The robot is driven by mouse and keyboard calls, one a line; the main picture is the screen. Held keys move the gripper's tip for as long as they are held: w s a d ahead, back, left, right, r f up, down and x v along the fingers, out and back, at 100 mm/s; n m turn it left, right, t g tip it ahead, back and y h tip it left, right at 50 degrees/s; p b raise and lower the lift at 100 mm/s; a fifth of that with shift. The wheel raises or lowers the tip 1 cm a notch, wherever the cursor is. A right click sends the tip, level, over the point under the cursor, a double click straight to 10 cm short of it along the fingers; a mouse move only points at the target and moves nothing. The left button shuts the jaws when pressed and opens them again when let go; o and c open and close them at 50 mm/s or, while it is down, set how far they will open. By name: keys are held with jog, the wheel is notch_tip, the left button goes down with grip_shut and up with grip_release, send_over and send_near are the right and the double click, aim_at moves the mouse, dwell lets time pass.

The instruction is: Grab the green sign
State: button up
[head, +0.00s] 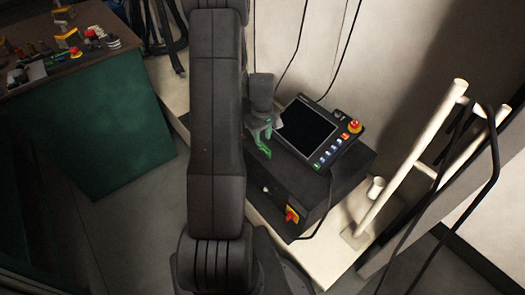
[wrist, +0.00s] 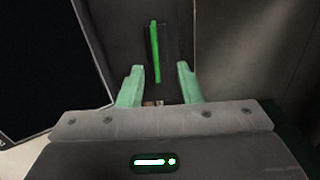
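The green sign (wrist: 155,50) shows in the wrist view as a narrow, bright green upright strip on a dark panel. It stands just beyond my gripper (wrist: 158,72), roughly in line with the gap between the pale green fingers. The fingers are apart, with nothing visibly clamped between them. In the head view my gripper (head: 262,133) hangs above the dark box beside the tablet-like panel. A bright green piece shows at its lower end; I cannot tell there whether it is sign or finger.
A control panel with a screen (head: 308,124) and a red button lies right of my gripper on a dark box (head: 295,205) with a red-yellow switch. A pale pipe frame (head: 405,170) and cables stand at right. A cluttered workbench (head: 75,62) is at upper left.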

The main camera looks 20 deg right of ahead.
aim_at(263, 145)
jog(key=shift+w+d+f+b, duration=0.1)
jog(key=shift+w+f+b, duration=0.1)
jog(key=shift+f, duration=1.25)
jog(key=shift+w+f+b, duration=0.1)
jog(key=shift+f+b, duration=0.05)
jog(key=shift+f, duration=1.3)
grip_shut()
